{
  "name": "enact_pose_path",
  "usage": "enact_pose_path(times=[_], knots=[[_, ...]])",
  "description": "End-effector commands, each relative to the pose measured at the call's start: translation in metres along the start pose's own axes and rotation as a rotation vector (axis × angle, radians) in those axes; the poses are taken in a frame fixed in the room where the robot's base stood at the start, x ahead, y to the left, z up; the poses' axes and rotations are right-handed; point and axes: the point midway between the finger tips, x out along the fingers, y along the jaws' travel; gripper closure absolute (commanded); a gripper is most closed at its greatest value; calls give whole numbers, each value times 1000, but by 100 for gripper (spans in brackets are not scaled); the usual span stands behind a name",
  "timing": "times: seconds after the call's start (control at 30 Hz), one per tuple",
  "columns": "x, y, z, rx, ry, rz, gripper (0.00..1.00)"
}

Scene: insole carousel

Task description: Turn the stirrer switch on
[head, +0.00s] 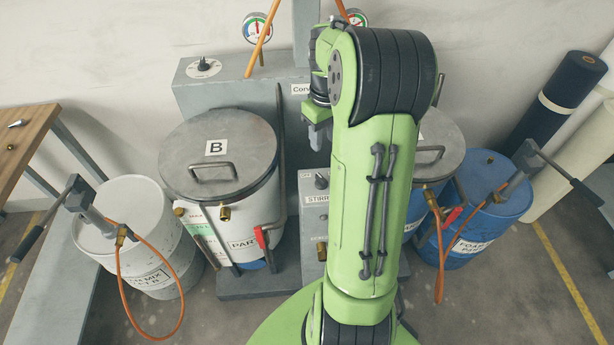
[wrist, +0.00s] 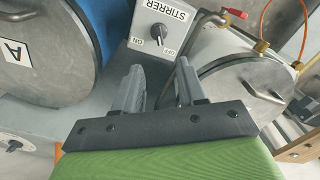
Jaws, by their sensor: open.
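The stirrer switch is a black knob (head: 321,180) on a grey control box (head: 313,222) marked STIRRER, between the two drums. In the wrist view the knob (wrist: 158,33) shows with ON and OFF labels beside it. Its exact setting is too small to tell. My gripper (wrist: 158,78) is open and empty, its two grey fingers apart, with the knob beyond the gap between them. In the head view my gripper (head: 318,133) is partly hidden by my arm and appears above the box, apart from the knob.
Drum B (head: 220,165) stands left of the box with a lidded top. A blue drum labelled A (wrist: 50,35) shows in the wrist view. Hoses, valves and a bent pipe (wrist: 212,18) stand near the box. A white drum (head: 125,235) and a blue drum (head: 490,210) stand farther out.

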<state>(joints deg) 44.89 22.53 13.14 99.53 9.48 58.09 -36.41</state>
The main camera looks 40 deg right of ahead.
Motion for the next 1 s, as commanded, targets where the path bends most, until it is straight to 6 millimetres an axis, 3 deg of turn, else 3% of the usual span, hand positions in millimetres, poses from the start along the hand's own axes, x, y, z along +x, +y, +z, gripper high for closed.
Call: enact_pose_path(times=[0.4,0.6,0.77,1.0], knots=[[100,-1,1,0,-6,-5,60],[141,-1,1,0,-4,-3,60],[153,-1,0,0,-1,-1,60],[154,-1,0,0,0,0,60]])
